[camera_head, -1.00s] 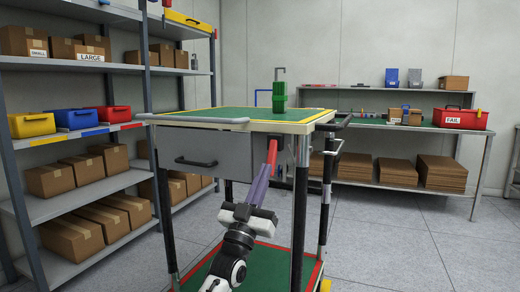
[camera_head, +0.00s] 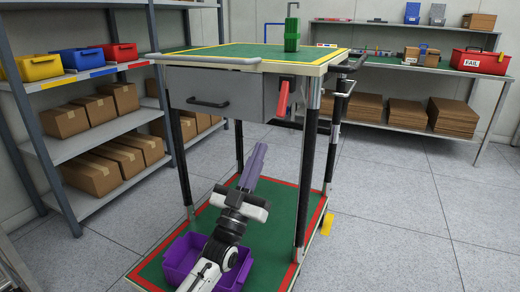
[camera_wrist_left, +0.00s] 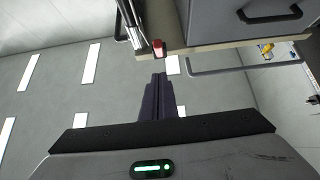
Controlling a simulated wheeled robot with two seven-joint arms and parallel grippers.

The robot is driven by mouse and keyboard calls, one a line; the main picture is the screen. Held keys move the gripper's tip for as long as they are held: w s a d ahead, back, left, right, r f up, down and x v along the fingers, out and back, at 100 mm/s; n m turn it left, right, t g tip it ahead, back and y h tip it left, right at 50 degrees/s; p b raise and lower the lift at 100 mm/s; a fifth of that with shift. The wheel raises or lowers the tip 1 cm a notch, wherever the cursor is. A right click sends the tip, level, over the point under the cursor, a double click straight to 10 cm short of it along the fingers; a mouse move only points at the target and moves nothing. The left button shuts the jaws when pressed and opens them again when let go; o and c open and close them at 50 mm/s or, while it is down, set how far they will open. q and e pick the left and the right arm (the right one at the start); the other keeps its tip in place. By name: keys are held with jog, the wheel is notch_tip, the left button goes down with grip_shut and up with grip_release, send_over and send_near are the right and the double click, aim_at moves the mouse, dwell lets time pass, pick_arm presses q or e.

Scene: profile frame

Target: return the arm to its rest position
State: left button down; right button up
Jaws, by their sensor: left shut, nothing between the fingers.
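My left gripper (camera_head: 256,152) has long purple fingers and is shut with nothing between them. It points up and away, in front of the cart and over its green lower shelf in the head view. Its closed fingers also show in the left wrist view (camera_wrist_left: 160,88), below the cart's edge. A red handle (camera_head: 282,97) hangs at the cart's front right corner, apart from the fingertips; in the left wrist view a red end (camera_wrist_left: 158,48) shows just beyond them. My right gripper is not in view.
The cart has a grey drawer (camera_head: 222,92) and a green top (camera_head: 220,54) bearing a green object (camera_head: 292,32). A purple bin (camera_head: 182,255) sits on its lower shelf, partly behind my arm. A shelf rack stands left, a workbench behind right. Floor right is clear.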

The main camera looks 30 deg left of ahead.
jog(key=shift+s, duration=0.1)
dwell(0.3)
